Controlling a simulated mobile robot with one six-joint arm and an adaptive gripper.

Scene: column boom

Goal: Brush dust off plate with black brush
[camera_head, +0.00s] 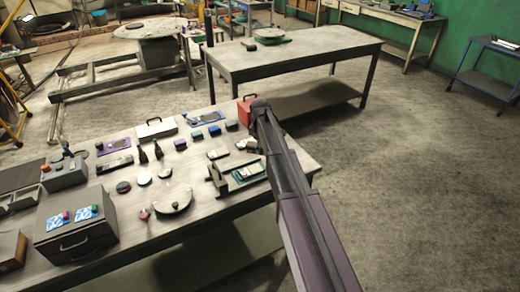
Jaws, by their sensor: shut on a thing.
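My arm reaches from the bottom right to a dark rounded end above the right end of the near table. Its fingers do not show there, and I cannot see what they hold. I cannot make out a black brush for certain. A pale round plate-like disc (172,199) lies near the front edge of the near table (120,238), left of my arm and apart from it. I cannot tell which one is the task's plate, and dust is too small to see.
Small tools and boxes crowd the near table. A red box (246,108) stands beside my arm's end. A shallow tray-like fixture (238,178) lies left of my arm. A grey case (76,225) stands at front left. The floor (430,190) at right is clear.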

